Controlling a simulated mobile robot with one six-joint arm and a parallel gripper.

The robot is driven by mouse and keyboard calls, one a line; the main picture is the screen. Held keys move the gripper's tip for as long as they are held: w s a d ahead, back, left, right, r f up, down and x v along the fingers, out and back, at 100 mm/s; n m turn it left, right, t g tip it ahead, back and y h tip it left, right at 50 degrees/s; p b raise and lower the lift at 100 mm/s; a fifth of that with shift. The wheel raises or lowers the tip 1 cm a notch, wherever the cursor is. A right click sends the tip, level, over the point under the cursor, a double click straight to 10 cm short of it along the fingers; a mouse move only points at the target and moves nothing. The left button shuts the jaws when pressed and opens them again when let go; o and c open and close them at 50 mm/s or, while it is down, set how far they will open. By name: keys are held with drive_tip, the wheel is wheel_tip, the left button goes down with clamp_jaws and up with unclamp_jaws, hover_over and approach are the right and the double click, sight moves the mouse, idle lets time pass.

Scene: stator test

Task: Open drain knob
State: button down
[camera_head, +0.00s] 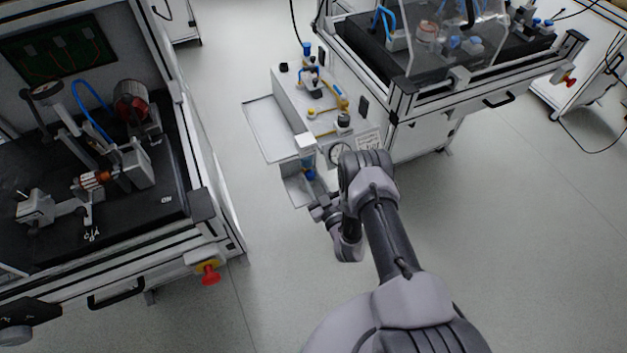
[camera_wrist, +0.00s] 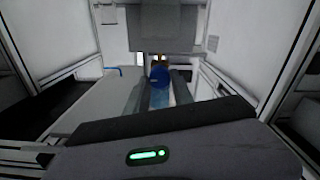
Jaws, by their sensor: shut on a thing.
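The drain knob is a small blue knob (camera_wrist: 159,76) low on the white test unit (camera_head: 290,100). In the wrist view it sits between the two dark fingers of my gripper (camera_wrist: 161,88), which is shut on it. My wrist hides part of the fingers there, and the knob's turn angle cannot be told.
A workbench with motors (camera_head: 130,100) and a red button (camera_head: 209,273) stands at the left. Another bench with a clear cover (camera_head: 455,40) stands behind at the right. A flat tray (camera_head: 268,130) is beside the unit. The floor at the right (camera_head: 520,220) is clear.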

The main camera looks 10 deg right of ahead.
drive_tip(key=n+p, duration=0.2)
drive_tip(key=n, duration=0.2)
drive_tip(key=shift+n, duration=0.3)
drive_tip(key=n+p, duration=0.2)
drive_tip(key=n, duration=0.2)
drive_tip(key=shift+s+a+n, duration=0.1)
drive_tip(key=shift+n, duration=0.2)
drive_tip(key=n+p, duration=0.1)
drive_tip(key=n, duration=0.3)
drive_tip(key=shift+f, duration=0.1)
drive_tip(key=shift+f+n+p, duration=0.1)
drive_tip(key=shift+n+p, duration=0.45)
drive_tip(key=shift+n, duration=1.45)
drive_tip(key=c, duration=1.1)
unclamp_jaws()
drive_tip(key=shift+n, duration=0.3)
